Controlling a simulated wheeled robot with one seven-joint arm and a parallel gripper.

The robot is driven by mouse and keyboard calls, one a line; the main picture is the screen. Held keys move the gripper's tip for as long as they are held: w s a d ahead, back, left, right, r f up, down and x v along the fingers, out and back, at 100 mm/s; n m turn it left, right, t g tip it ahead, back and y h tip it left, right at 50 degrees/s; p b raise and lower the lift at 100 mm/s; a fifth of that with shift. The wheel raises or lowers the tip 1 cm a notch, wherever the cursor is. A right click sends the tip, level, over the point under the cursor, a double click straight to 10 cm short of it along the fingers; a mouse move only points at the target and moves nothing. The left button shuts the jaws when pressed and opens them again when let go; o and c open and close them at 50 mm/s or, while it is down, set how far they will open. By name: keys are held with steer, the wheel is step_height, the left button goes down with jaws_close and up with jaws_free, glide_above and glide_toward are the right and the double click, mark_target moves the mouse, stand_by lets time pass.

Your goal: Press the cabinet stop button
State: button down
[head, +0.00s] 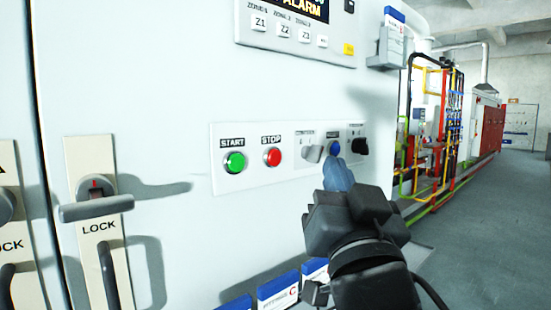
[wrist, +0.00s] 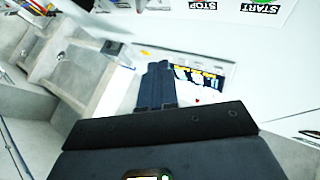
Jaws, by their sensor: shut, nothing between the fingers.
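The red stop button (head: 272,157) sits on a white panel strip (head: 222,133) on the cabinet front, under a STOP label. In the wrist view the STOP label (wrist: 203,5) shows at the top edge; the button itself is out of that view. My gripper (head: 337,168) is shut and empty, to the right of the stop button and just below a blue button (head: 334,146). Whether its tips touch the panel I cannot tell. Its closed fingers (wrist: 157,80) point up in the wrist view.
A green start button (head: 235,162) is left of stop. A grey knob (head: 313,153) and a black knob (head: 360,147) flank the blue button. A LOCK handle (head: 96,207) projects at left. Blue-and-white boxes (head: 278,291) stand below. Open floor lies right.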

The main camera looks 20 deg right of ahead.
mark_target(274, 157)
steer(key=shift+w+a+b, duration=0.2)
steer(key=shift+w+a, duration=0.25)
steer(key=shift+w, duration=0.9)
steer(key=shift+w+a+b, duration=0.25)
steer(key=shift+w+a, duration=0.2)
steer(key=shift+w, duration=0.95)
steer(key=shift+w+a+b, duration=0.2)
steer(key=shift+w+a, duration=0.25)
steer(key=shift+w, duration=0.9)
steer(key=shift+w+f, duration=0.1)
steer(key=shift+w+a+b, duration=0.15)
steer(key=shift+w+b, duration=0.15)
steer(key=shift+b, duration=0.1)
steer(key=shift+w+a+b, duration=0.15)
steer(key=shift+w+b, duration=0.2)
steer(key=shift+w, duration=0.1)
steer(key=shift+s+d, duration=0.3)
steer(key=shift+s, duration=0.55)
